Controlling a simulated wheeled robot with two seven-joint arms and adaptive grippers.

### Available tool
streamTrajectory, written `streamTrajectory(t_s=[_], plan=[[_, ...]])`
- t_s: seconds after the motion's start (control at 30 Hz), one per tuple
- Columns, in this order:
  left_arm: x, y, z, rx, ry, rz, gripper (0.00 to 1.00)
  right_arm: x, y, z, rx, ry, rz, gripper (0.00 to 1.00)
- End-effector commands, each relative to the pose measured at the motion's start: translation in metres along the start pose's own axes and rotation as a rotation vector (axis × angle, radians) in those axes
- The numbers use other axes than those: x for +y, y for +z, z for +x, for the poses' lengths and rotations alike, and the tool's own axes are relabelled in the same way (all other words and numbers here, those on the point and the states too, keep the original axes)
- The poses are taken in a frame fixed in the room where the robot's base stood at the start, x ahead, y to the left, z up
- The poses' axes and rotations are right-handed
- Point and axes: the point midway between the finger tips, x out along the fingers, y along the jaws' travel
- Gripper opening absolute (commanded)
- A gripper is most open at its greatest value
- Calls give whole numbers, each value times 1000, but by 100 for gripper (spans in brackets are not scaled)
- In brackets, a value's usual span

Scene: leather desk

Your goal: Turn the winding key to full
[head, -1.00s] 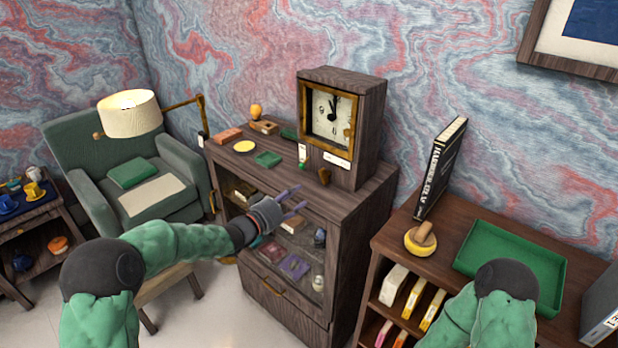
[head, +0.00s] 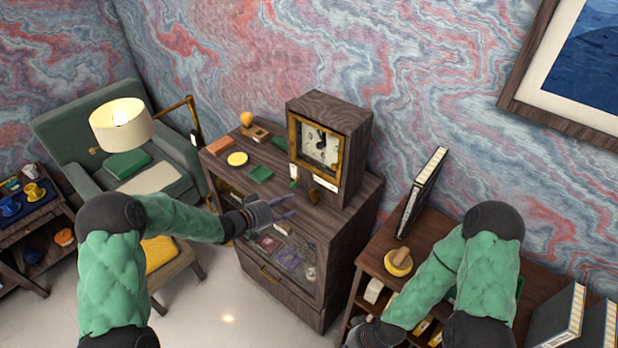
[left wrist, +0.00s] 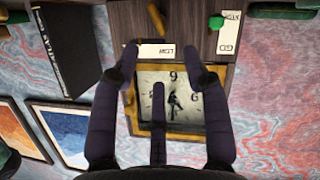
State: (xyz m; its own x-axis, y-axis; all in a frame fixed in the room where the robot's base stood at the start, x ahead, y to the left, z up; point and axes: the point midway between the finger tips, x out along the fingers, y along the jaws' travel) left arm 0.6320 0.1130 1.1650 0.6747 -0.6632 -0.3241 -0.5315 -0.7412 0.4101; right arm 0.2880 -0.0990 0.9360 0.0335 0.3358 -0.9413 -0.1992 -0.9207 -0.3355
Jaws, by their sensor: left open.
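The wooden clock (head: 320,147) stands on the dark cabinet, with a gold-framed face and a white label below it. In the left wrist view the clock face (left wrist: 172,103) appears upside down behind my fingers. A small brown-gold piece (head: 313,196) sits at the clock's front base; it also shows at the top of the left wrist view (left wrist: 156,19). It may be the winding key, but I cannot tell surely. My left gripper (head: 290,205) is open and empty, in front of the clock and apart from it. My right gripper (head: 362,336) is low, its fingers unclear.
A shelf at right bears an upright black book (head: 421,192) and a ring with a wooden handle (head: 398,261). A green armchair (head: 98,120) is at left.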

Motion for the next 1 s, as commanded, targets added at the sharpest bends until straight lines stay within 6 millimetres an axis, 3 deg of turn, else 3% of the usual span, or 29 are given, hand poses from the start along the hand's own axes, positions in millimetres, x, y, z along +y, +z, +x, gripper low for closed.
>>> streamTrajectory(t_s=[0.03,0.1,0.37,0.8,1.0], plan=[[5,-4,-5,-12,2,-3,46,-4,1,-13,0,0,0,0],[7,-3,-7,-23,5,-3,46,-6,1,-18,-1,0,0,0],[9,1,-1,-35,8,-2,46,-8,1,-22,-1,0,0,0],[10,3,68,-34,8,-1,46,-11,1,-30,-1,0,0,0],[9,4,90,-33,7,-2,46,-12,2,-32,-1,0,0,0]])
